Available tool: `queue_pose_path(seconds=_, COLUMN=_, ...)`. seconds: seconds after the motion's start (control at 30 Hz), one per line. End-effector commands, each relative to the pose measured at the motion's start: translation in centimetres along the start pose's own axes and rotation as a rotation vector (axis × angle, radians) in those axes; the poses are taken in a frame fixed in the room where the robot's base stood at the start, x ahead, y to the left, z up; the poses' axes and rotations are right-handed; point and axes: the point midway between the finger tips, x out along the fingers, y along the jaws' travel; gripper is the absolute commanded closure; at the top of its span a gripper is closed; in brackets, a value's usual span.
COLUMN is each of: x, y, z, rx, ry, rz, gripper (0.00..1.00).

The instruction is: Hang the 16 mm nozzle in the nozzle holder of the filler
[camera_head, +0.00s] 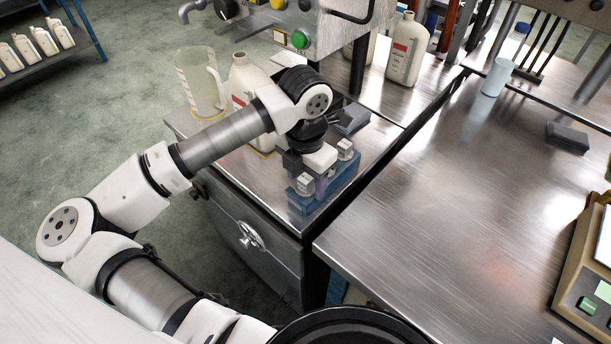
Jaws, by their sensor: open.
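My gripper (320,160) is over a blue block (325,200) on the metal bench, seen from above and behind. Its fingertips are mostly hidden by its own body; it is open. Two square silvery metal pieces, one at the near end (305,183) and one at the far end (345,149), stand on the block. They may be nozzles, but no size marking is readable. Whether anything is between the fingers cannot be seen. The filler (345,30), a grey box with buttons, stands at the back. I cannot make out its nozzle holder.
Another white bottle (407,50) stands behind. The right table (460,190) is mostly clear, with a pale cup (497,77), a dark block (568,136) and a scale (585,265).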

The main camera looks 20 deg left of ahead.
Motion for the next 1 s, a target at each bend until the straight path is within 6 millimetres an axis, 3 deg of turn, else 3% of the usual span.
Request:
queue_pose_path(seconds=0.33, x=-0.7, y=0.1, z=0.0, rx=0.0, ry=-0.002, rz=0.004, gripper=0.4)
queue_pose_path(seconds=0.8, x=-11.1, y=0.5, z=0.3, rx=0.0, ry=-0.001, rz=0.003, gripper=0.4)
queue_pose_path(seconds=1.0, x=-13.3, y=0.6, z=0.3, rx=-0.001, ry=0.001, rz=0.001, gripper=0.4)
